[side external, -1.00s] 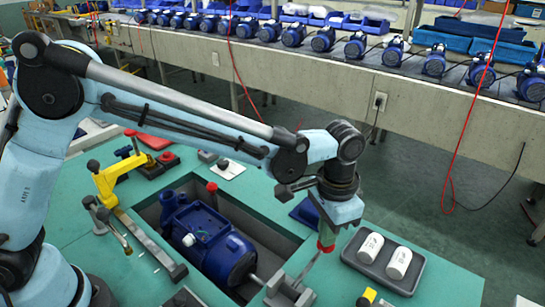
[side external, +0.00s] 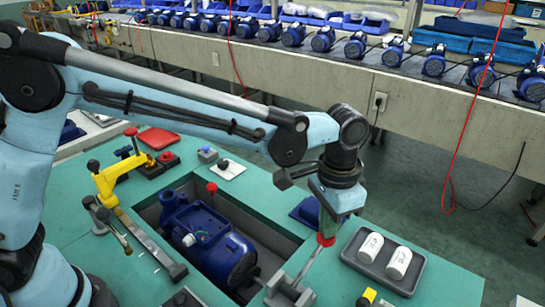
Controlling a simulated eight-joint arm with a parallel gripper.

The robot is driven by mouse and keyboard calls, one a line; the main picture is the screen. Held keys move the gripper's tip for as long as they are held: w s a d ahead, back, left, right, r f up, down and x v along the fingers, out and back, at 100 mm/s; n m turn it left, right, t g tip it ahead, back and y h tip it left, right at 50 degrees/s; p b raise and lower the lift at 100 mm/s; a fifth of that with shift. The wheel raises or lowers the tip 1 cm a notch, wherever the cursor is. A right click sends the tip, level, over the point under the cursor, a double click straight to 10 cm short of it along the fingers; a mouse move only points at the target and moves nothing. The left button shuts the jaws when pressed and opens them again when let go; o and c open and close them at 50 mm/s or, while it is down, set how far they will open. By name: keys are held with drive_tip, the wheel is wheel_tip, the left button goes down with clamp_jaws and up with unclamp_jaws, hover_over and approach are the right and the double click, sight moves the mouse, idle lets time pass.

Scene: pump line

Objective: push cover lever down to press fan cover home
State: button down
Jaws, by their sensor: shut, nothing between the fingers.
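The cover lever (side external: 309,262) is a grey bar with a red knob (side external: 326,240), rising from a grey metal bracket (side external: 287,293) at the right end of the recess. My gripper (side external: 328,228) is shut, with its tips at the red knob; nothing shows between the fingers. I cannot tell whether the tips press on the knob. A blue pump motor (side external: 205,230) lies in the recess. Its round blue end, apparently the fan cover (side external: 238,262), faces the bracket. Any gap at the cover's seat is too small to tell.
A dark tray (side external: 355,264) with two white cylinders stands just right of my gripper. A yellow clamp (side external: 115,178) stands left of the recess (side external: 275,228). A red-topped post (side external: 212,188) rises behind the motor. The green bench top (side external: 430,280) is clear at the right edge.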

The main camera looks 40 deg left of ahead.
drive_tip(key=shift+s+r, duration=0.2)
drive_tip(key=shift+r, duration=0.4)
drive_tip(key=shift+s+r, duration=0.2)
drive_tip(key=shift+r, duration=2.85)
drive_tip(key=shift+a, duration=0.1)
drive_tip(key=s+a+r+n+t+h, duration=0.1)
drive_tip(key=s+a+r+n+t, duration=0.15)
drive_tip(key=a, duration=1.05)
drive_tip(key=s+a+f+n+t, duration=0.1)
drive_tip(key=s+a+f+t, duration=0.1)
drive_tip(key=a, duration=0.4)
drive_tip(key=s+a+f+n+t+y, duration=0.1)
drive_tip(key=s+a+f+n+t, duration=0.1)
drive_tip(key=s+a, duration=0.3)
drive_tip(key=shift+a+t, duration=0.35)
drive_tip(key=shift+a, duration=0.05)
drive_tip(key=c, duration=1.8)
unclamp_jaws()
drive_tip(key=shift+s+n, duration=0.1)
drive_tip(key=shift+n, duration=0.15)
